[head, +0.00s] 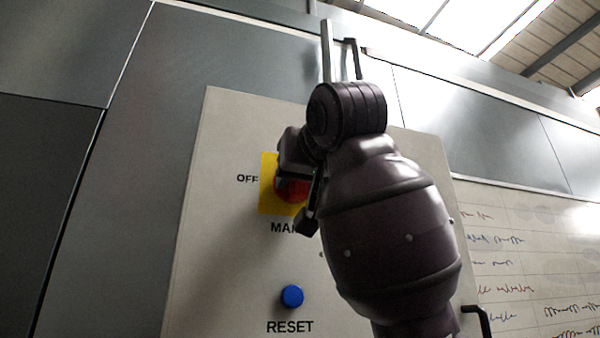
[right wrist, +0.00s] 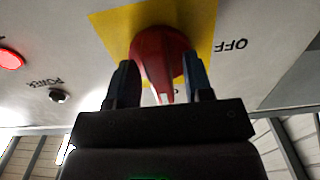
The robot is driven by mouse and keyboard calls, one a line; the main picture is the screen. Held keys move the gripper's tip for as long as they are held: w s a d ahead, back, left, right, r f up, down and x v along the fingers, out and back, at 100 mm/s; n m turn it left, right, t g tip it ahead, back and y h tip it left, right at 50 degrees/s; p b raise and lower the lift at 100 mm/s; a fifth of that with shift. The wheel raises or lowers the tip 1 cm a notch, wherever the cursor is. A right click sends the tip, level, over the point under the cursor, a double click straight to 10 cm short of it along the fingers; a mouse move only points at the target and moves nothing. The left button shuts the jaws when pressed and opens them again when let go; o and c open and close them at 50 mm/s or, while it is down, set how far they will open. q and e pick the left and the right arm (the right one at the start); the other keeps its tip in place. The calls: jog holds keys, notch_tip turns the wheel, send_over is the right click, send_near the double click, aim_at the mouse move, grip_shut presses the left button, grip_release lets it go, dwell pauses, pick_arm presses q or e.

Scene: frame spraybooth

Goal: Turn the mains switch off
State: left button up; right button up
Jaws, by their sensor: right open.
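The mains switch is a red knob (head: 287,190) on a yellow plate (head: 268,201), set in a pale panel. OFF is printed left of the plate, and MAINS below it is partly covered. My right gripper (head: 299,188) is at the knob and hides part of it. In the right wrist view the open fingers (right wrist: 160,72) stand on both sides of the red knob (right wrist: 157,50). Contact is hard to tell. The knob's white-marked grip points down in that view, away from the OFF lettering at right. My left gripper is not in view.
A blue RESET button (head: 292,296) sits below the switch. The right wrist view shows a red button (right wrist: 11,60) and a dark POWER fitting (right wrist: 59,96). A whiteboard (head: 530,260) with writing and a dark handle (head: 482,316) are at right.

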jog(key=c, duration=0.5)
grip_shut()
